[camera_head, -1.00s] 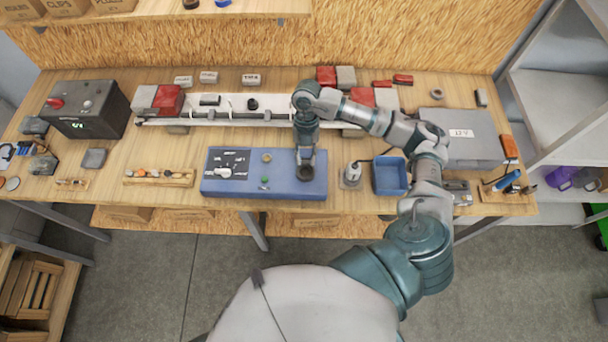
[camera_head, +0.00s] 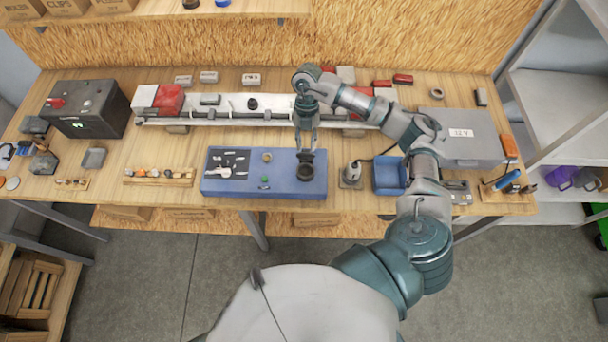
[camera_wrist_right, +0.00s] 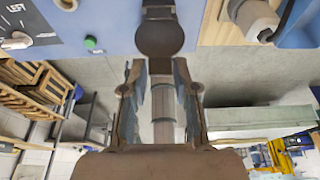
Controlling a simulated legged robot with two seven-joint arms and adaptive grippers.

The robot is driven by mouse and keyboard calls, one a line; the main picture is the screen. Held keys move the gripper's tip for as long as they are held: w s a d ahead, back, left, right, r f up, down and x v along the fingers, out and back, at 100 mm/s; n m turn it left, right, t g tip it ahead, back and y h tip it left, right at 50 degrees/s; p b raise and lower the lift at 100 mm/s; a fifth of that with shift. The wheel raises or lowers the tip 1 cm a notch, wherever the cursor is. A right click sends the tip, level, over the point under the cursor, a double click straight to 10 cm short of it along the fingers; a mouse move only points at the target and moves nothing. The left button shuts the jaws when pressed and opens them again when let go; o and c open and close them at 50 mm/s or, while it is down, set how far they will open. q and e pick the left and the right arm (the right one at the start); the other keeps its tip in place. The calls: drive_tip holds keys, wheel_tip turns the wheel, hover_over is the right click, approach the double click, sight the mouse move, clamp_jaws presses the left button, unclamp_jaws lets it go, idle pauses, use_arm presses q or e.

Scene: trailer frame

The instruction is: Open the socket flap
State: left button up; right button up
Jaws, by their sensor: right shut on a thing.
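The blue socket box (camera_head: 225,187) stands at the front of the workbench. Its round dark socket (camera_head: 305,176) is at the right end, with the dark flap (camera_head: 306,157) raised behind it. My right gripper (camera_head: 306,151) comes down from above and is shut on the flap at its fingertips. In the right wrist view the fingers (camera_wrist_right: 160,68) point at a round dark piece (camera_wrist_right: 160,38) on the box; I cannot tell there whether it is flap or socket. My left gripper is not in view.
A dial panel (camera_head: 228,164) and green button (camera_head: 265,181) are left of the socket. A grey plug (camera_head: 351,172) with a cable and a blue tray (camera_head: 389,175) stand to the right. A long white rail (camera_head: 230,104) lies behind. The bench's front edge is close.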

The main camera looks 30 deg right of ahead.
drive_tip(key=shift+w+d+r, duration=0.15)
drive_tip(key=shift+w+d, duration=0.15)
drive_tip(key=shift+w, duration=0.2)
drive_tip(key=shift+w+d+b, duration=0.25)
drive_tip(key=shift+w+d, duration=0.15)
drive_tip(key=shift+w, duration=0.2)
drive_tip(key=shift+w+d+b, duration=0.25)
drive_tip(key=shift+w+d, duration=0.1)
drive_tip(key=shift+w, duration=0.25)
drive_tip(key=shift+w+d, duration=0.1)
drive_tip(key=shift+w, duration=0.05)
drive_tip(key=shift+w+d, duration=0.25)
drive_tip(key=shift+w, duration=0.1)
clamp_jaws()
drive_tip(key=shift+o, duration=1.9)
unclamp_jaws()
